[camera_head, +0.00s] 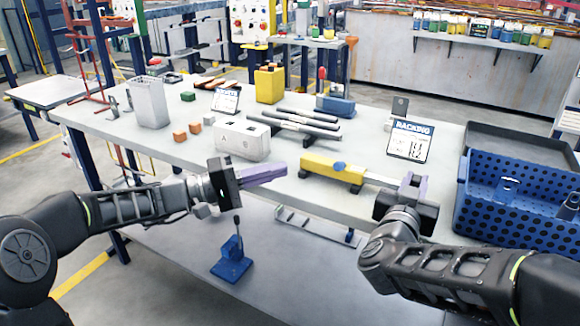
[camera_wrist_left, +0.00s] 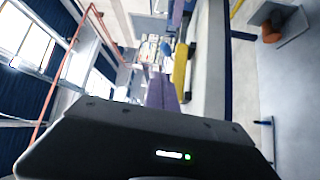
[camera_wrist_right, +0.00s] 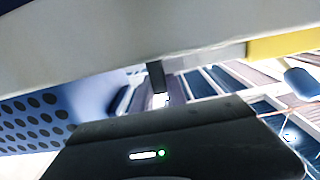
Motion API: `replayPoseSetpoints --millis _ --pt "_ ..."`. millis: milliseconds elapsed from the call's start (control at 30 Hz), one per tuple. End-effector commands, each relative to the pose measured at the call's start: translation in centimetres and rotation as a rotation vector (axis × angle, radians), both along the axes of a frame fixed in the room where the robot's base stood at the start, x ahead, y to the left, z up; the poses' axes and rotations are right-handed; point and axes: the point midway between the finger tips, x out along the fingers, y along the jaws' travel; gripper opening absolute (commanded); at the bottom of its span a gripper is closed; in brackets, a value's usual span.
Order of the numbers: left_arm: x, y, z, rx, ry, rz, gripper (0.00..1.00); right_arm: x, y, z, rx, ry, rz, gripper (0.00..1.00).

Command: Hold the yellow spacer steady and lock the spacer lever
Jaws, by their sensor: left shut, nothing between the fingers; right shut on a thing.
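The yellow spacer (camera_head: 330,169) lies across dark supports near the table's front edge, a pale bar (camera_head: 378,180) running from its right end. My right gripper (camera_head: 408,184) is shut on the bar's right end; the grip itself is partly hidden. My left gripper (camera_head: 266,174) is shut and empty, its purple fingers left of the spacer and apart from it. The left wrist view shows the spacer (camera_wrist_left: 180,68) beyond these fingers. The right wrist view shows the yellow part (camera_wrist_right: 285,43) and blue knob (camera_wrist_right: 300,82).
A white box (camera_head: 242,139) stands behind my left gripper, with grey rods (camera_head: 300,125) behind the spacer. The racking sign (camera_head: 410,140) and blue perforated crate (camera_head: 520,200) are at right. A blue lever fixture (camera_head: 231,262) sits below the table's front edge.

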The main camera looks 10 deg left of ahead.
Motion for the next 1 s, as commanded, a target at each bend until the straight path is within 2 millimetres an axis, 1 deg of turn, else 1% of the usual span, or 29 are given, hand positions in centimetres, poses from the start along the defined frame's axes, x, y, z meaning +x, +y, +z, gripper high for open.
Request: replayPoseSetpoints --millis 367,567,667,767,900,967,1000 --pt "-0.1 0.1 0.0 0.0 0.0 0.0 0.0 0.0 0.0 0.0 0.0 0.0 -0.001 0.0" --pt "-0.1 -0.1 0.4 0.024 -0.03 0.007 0.15 0.0 0.0 0.0 0.0 0.0 -0.001 0.0" --pt "-0.3 -0.6 1.3 0.082 -0.102 0.024 0.23 0.0 0.0 0.0 0.0 0.0 0.0 0.0" --pt "-0.5 -1.4 2.6 0.181 -0.223 0.055 0.31 0.0 0.0 0.0 0.0 0.0 0.0 0.0" --pt "-1.2 -2.6 5.3 0.376 -0.464 0.113 0.41 0.0 0.0 0.0 0.0 0.0 -0.001 0.0" --pt "-1.6 -3.4 6.4 0.489 -0.582 0.139 0.41 0.0 0.0 0.0 0.0 0.0 0.0 0.0" --pt "-1.7 -4.3 5.9 0.568 -0.607 0.147 0.41 0.0 0.0 0.0 0.0 0.0 -0.001 0.0"
